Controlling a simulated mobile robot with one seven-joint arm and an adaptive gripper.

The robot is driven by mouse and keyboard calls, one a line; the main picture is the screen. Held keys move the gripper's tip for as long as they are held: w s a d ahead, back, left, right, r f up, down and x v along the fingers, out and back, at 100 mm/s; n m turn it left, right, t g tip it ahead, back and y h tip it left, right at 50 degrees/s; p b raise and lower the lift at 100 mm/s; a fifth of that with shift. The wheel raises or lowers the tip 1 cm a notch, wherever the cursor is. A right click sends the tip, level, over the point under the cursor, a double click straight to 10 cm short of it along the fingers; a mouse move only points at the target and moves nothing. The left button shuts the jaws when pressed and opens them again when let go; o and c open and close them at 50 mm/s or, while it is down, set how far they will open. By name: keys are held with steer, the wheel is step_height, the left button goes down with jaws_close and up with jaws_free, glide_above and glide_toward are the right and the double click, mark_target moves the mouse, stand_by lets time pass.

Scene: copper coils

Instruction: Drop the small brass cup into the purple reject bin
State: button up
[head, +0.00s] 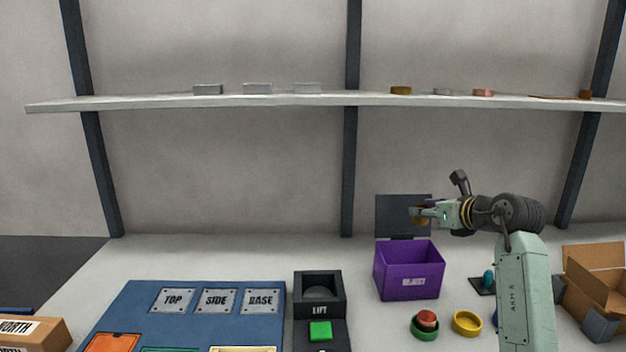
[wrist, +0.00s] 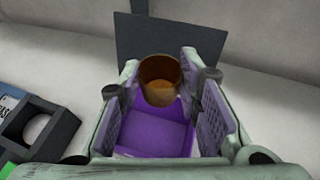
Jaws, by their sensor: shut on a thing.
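The small brass cup (wrist: 160,78) is between the two finger pads of my gripper (wrist: 165,100) in the wrist view. My gripper (head: 418,215) is shut on it, and in the head view only a small brown-gold part of the cup (head: 421,221) shows at the fingertips. The purple reject bin (head: 409,282) stands open on the table with a "REJECT" label on its front. The gripper and cup are above the bin, near its back edge. In the wrist view the bin's purple inside (wrist: 155,135) shows below the cup. The bin looks empty where visible.
A dark upright panel (head: 395,212) stands behind the bin. A black lift box (head: 319,293) is left of it. A red-topped green item (head: 425,325) and a yellow ring (head: 467,323) lie in front. A cardboard box (head: 597,285) stands right. A shelf (head: 330,101) runs above.

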steer(key=shift+s+f, duration=0.15)
steer(key=shift+f, duration=2.7)
steer(key=o, duration=1.1)
steer(key=shift+d, duration=0.1)
steer(key=v, duration=1.2)
